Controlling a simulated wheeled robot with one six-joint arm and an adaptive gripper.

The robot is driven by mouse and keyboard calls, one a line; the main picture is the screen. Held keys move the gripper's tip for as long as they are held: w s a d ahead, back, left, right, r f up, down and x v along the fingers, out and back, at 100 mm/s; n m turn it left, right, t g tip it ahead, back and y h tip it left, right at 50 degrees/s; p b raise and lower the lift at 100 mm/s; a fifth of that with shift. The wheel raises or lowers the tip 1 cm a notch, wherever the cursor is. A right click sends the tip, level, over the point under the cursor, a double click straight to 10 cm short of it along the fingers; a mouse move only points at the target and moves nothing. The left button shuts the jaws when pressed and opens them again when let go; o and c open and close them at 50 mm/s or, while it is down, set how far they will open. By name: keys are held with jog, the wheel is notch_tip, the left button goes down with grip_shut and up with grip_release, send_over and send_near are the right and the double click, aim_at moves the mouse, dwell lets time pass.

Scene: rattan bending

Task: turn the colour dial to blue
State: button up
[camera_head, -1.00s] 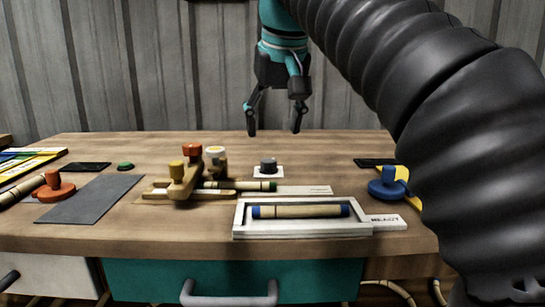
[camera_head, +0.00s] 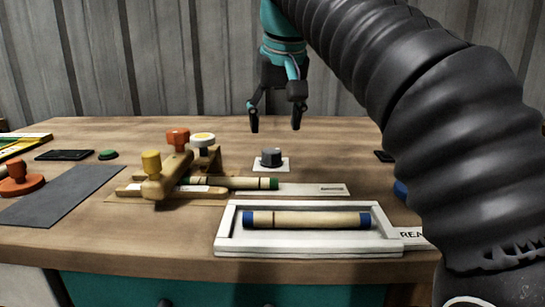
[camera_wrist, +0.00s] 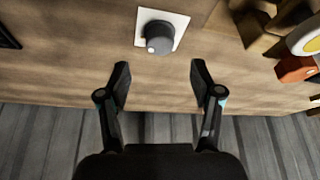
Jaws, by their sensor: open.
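The colour dial is a dark grey knob (camera_head: 271,157) on a white square plate (camera_head: 283,169) on the table, behind the white tray. In the wrist view the knob (camera_wrist: 158,37) has a pale dot on its lower left, and the plate (camera_wrist: 180,22) shows around it. No colour marks can be made out on the plate. My gripper (camera_head: 275,127) is open and empty, above and behind the dial in the head view. In the wrist view my gripper's fingertips (camera_wrist: 160,66) are apart, just below the knob and not touching it.
A wooden bending jig (camera_head: 172,176) with red, yellow and white knobs stands left of the dial. A white tray (camera_head: 226,232) in front holds a blue-ended rattan rod (camera_head: 307,220). A grey mat (camera_head: 62,196) and an orange knob (camera_head: 17,178) lie at left. The table behind the dial is clear.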

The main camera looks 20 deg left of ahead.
aim_at(272, 151)
jog(key=b+x, duration=0.2)
jog(key=x, duration=0.5)
jog(key=shift+w+f, duration=0.1)
jog(key=shift+f, duration=0.1)
jog(key=c, duration=1.1)
jog(key=shift+c, duration=0.2)
